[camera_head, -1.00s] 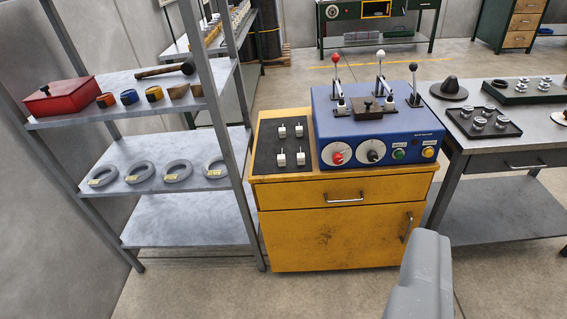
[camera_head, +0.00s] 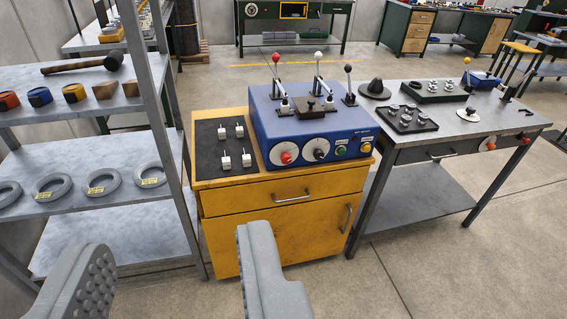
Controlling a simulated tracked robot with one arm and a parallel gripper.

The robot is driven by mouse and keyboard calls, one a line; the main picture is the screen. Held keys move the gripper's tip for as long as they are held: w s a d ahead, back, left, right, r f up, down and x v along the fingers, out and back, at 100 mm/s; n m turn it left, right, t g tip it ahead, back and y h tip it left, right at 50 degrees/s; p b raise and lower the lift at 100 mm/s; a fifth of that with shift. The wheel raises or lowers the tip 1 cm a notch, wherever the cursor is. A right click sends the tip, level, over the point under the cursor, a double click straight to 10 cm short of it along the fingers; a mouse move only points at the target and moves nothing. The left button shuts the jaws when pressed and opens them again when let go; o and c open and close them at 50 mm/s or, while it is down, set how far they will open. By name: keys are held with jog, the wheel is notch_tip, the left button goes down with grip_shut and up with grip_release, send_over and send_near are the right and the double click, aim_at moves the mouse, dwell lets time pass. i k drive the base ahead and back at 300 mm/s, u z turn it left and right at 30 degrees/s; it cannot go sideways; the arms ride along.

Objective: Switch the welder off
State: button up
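The welder (camera_head: 312,128) is a blue box on a yellow cabinet (camera_head: 262,235). On top it has levers with red, white and black ball ends and a dark clamp block. Its front has a red knob (camera_head: 286,157), a black knob (camera_head: 319,154), a green button (camera_head: 340,151) and a yellow button (camera_head: 366,148). The switch markings are too small to read. My gripper (camera_head: 172,255) is open and empty, its two grey fingers wide apart at the bottom of the view. It is nearer to me than the cabinet and apart from the welder.
A black mat with several small white-topped pieces (camera_head: 224,133) lies left of the welder. A metal shelf (camera_head: 80,80) with rings, rolls and a hammer stands at left. A grey table (camera_head: 470,135) with black trays stands at right. The floor at front right is clear.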

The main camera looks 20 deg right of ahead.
aim_at(286, 158)
jog(key=u, duration=0.1)
jog(key=i, duration=1)
jog(key=z, duration=0.1)
